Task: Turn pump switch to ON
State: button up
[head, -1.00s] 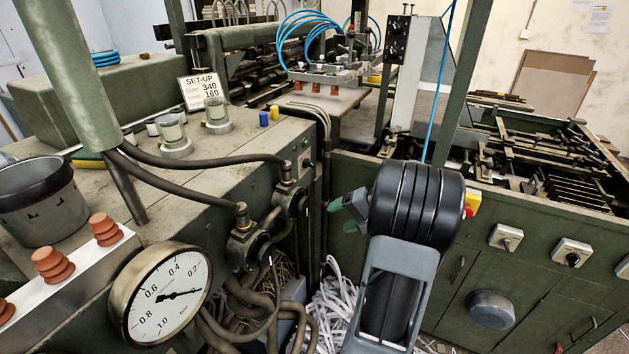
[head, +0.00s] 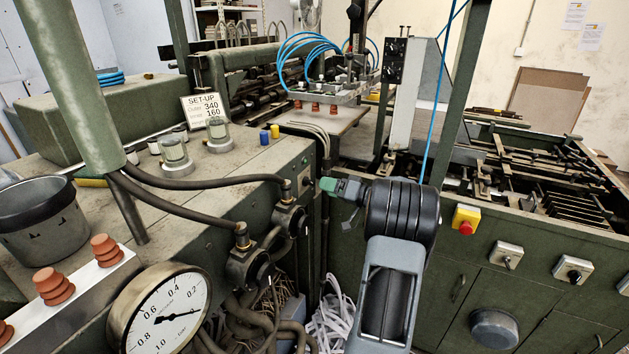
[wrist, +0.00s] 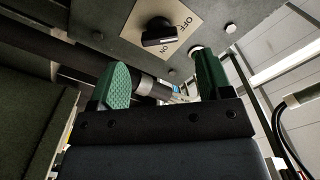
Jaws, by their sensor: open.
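The pump switch (wrist: 158,36) is a black rotary knob on a pale plate (wrist: 142,18) marked OFF and ON. In the wrist view it is just beyond the fingers, near the top middle. I cannot surely tell which mark it points to. My gripper (wrist: 162,78) is open, its green-padded fingers apart, with nothing between them. The switch lies ahead of the gap, apart from the pads. In the head view my gripper (head: 330,186) is close to the end face of the green cabinet (head: 235,205). There the switch is small and its plate (head: 305,181) is partly visible.
Black hoses and valve fittings (head: 243,262) stick out of the cabinet, left of and below my gripper. A pressure gauge (head: 165,312) stands in front. A red stop button (head: 466,227) and other switches (head: 507,256) sit on the right cabinet. White paper strips (head: 330,320) lie below.

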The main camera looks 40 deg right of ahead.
aim_at(313, 183)
jog(key=shift+p+x, duration=0.55)
jog(key=shift+x, duration=2.2)
jog(key=shift+c, duration=0.2)
jog(key=c, duration=0.9)
